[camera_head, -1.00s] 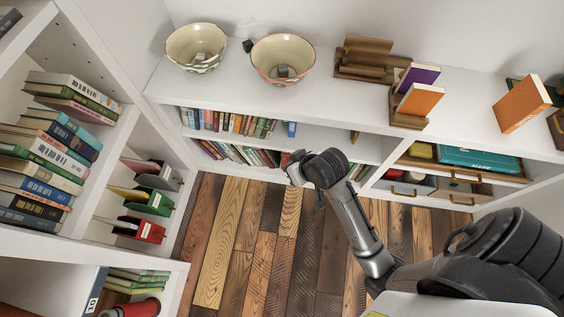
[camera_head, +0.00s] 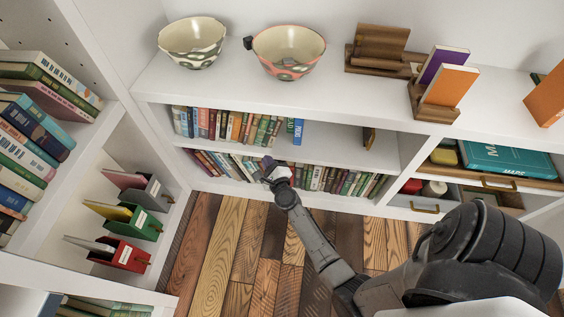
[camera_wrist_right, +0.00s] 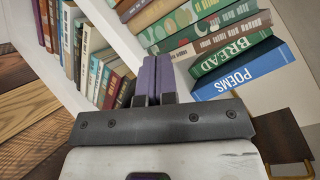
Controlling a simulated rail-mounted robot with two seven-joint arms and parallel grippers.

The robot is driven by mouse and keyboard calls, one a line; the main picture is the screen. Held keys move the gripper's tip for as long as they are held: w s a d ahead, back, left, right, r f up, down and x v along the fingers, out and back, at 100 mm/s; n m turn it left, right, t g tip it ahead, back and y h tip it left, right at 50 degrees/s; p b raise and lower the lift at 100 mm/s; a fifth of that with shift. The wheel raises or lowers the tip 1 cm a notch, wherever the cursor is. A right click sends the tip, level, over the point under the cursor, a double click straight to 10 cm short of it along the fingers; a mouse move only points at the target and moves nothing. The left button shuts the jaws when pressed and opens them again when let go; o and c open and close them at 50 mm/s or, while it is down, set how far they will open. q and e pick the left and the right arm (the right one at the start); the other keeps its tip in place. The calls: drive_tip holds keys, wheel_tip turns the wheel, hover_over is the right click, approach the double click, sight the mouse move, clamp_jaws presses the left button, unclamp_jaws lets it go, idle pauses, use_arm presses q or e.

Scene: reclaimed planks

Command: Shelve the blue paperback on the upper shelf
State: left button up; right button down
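The blue paperback (camera_head: 297,131), with POEMS on its spine, stands on the upper shelf (camera_head: 335,150) at the right end of a row of books. In the right wrist view the blue paperback (camera_wrist_right: 240,74) leans beside the green BREAD book, apart from my fingers. My right gripper (camera_head: 269,163) is in front of the shelves, below and left of the paperback. In the right wrist view my right gripper (camera_wrist_right: 156,78) has its two purplish-grey fingers together, with nothing seen between them. My left gripper is out of view.
A wooden bookend (camera_head: 369,138) stands right of the paperback, with a bare gap between. A lower row of books (camera_head: 318,178) sits below. Two bowls (camera_head: 193,46) (camera_head: 285,52) and wooden holders stand on the top. Drawers (camera_head: 425,205) are at right.

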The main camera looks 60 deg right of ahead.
sight(298, 134)
drive_tip(key=s+d+m+g+h, duration=0.1)
drive_tip(key=d+m+g+h, duration=0.1)
drive_tip(key=m, duration=0.3)
drive_tip(key=s+d+m+g+h, duration=0.1)
drive_tip(key=d+m+g+h, duration=0.1)
drive_tip(key=d+m, duration=0.3)
drive_tip(key=s+d+m+g+h, duration=0.2)
drive_tip(key=d+m+g+h, duration=0.1)
drive_tip(key=m, duration=0.3)
drive_tip(key=shift+d+m+h, duration=0.3)
drive_tip(key=shift+d, duration=0.2)
drive_tip(key=shift+w+d+b, duration=0.3)
drive_tip(key=shift+d, duration=0.2)
drive_tip(key=shift+x, duration=0.8)
drive_tip(key=shift+b+x, duration=0.5)
drive_tip(key=shift+x, duration=0.25)
drive_tip(key=shift+b+x, duration=0.35)
drive_tip(key=shift+x, duration=0.8)
